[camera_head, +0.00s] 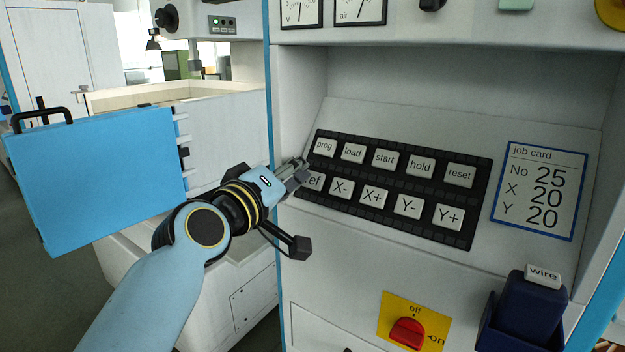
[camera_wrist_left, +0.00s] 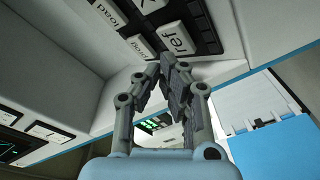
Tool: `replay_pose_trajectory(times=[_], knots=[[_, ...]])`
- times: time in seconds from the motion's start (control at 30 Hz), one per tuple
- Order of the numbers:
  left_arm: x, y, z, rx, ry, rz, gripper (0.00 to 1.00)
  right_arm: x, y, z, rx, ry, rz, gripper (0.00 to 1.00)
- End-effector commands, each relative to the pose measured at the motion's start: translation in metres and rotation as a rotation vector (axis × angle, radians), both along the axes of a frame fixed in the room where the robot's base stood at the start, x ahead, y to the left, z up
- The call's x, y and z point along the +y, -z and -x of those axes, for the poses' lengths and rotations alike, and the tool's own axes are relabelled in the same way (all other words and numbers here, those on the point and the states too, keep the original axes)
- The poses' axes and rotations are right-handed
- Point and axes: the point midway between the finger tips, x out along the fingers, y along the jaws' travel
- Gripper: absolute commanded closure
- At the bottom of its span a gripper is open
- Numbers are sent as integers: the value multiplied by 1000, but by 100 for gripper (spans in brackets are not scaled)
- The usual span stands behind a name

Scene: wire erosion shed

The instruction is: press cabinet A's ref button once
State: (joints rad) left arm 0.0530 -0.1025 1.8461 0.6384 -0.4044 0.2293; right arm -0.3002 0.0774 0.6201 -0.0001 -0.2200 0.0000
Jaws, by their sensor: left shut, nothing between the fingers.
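The ref button (camera_head: 317,183) is a white key at the left end of the lower row on a black keypad (camera_head: 400,226). My left gripper (camera_head: 301,172) is shut and empty, its fingertips at the left side of this button and covering part of its label. In the left wrist view the ref button (camera_wrist_left: 178,38) shows whole, just beyond the closed fingertips (camera_wrist_left: 175,68). I cannot tell whether the tips touch it. The keypad sits in the sloped panel of a pale cabinet (camera_head: 340,75); no cabinet letter shows. My right gripper is not in view.
The prog button (camera_head: 324,146) lies just above ref and the X- button (camera_head: 341,189) just right. A job card (camera_head: 540,190), a red off/on switch (camera_head: 407,332) and a blue wire box (camera_head: 525,312) are further right. An open blue door (camera_head: 95,180) stands left of my arm.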

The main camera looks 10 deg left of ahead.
Motion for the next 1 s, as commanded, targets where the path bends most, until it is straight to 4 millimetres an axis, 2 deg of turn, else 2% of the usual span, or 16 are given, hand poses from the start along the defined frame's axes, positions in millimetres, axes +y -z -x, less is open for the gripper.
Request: replay_pose_trajectory(times=[0.67,1.0], knots=[[0,0,0,0,0,0,100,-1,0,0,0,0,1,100],[-2,5,-7,0,0,0,100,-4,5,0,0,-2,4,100]])
